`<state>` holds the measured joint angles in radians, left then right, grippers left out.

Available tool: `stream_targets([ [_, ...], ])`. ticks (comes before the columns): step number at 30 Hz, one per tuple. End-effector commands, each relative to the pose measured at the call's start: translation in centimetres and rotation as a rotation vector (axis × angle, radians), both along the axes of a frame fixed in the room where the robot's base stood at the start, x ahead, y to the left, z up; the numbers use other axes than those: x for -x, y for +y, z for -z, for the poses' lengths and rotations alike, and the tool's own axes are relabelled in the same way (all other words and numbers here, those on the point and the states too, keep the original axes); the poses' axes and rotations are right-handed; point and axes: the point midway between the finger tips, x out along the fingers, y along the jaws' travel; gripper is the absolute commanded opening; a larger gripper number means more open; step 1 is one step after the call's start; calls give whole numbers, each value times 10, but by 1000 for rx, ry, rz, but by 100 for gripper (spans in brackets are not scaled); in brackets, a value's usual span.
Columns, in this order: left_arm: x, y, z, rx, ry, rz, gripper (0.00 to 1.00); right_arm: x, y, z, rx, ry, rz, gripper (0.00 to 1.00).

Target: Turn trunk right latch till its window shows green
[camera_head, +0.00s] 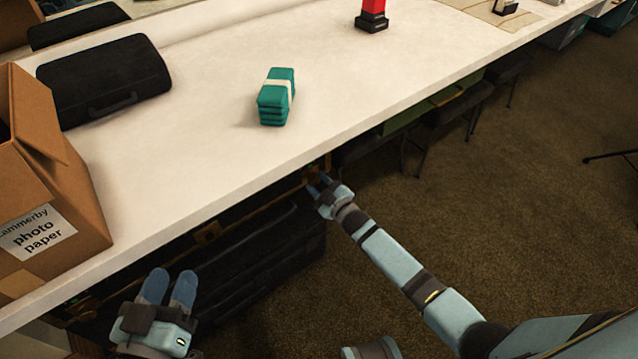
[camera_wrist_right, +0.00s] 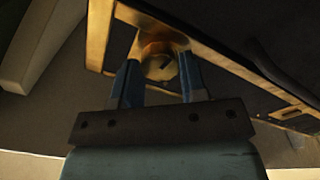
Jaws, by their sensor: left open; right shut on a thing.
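The dark trunk (camera_head: 262,262) with brass trim stands under the white table's front edge. Its right latch, a brass round knob (camera_wrist_right: 160,66), shows in the right wrist view between the fingers of my right gripper (camera_wrist_right: 160,80). My right gripper (camera_head: 320,186) is shut on this latch at the trunk's right end in the head view. I cannot make out the colour of the latch's window. A brass latch fitting (camera_head: 207,232) shows near the middle of the trunk's front. My left gripper (camera_head: 168,288) is open and empty in front of the trunk's left part.
The white table (camera_head: 210,170) overhangs the trunk. On it are a cardboard photo paper box (camera_head: 85,215), a black case (camera_head: 105,75), a bundle of teal cloths (camera_head: 276,97) and a red and black object (camera_head: 372,14). The carpet (camera_head: 490,190) at right is mostly free.

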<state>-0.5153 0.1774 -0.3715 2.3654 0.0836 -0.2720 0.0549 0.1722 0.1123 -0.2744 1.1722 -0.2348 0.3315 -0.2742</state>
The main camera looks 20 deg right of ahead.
Motion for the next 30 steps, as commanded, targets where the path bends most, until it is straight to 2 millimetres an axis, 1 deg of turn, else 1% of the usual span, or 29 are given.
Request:
stream_targets([
  [9,0,0,-1,-1,-1,-1,43,1,0,1,83,-27,0,16],
  [23,1,1,-4,-1,-6,0,43,1,0,2,91,-31,0,16],
  [24,1,1,-4,-1,-6,1,43,1,0,1,91,-31,0,48],
  [26,1,1,-4,-2,-7,1,43,1,0,1,91,-31,0,62],
  [27,1,1,-3,-2,-7,1,43,1,0,1,91,-31,0,65],
  [30,1,1,-3,-3,-5,2,43,0,0,1,91,-32,0,65],
])
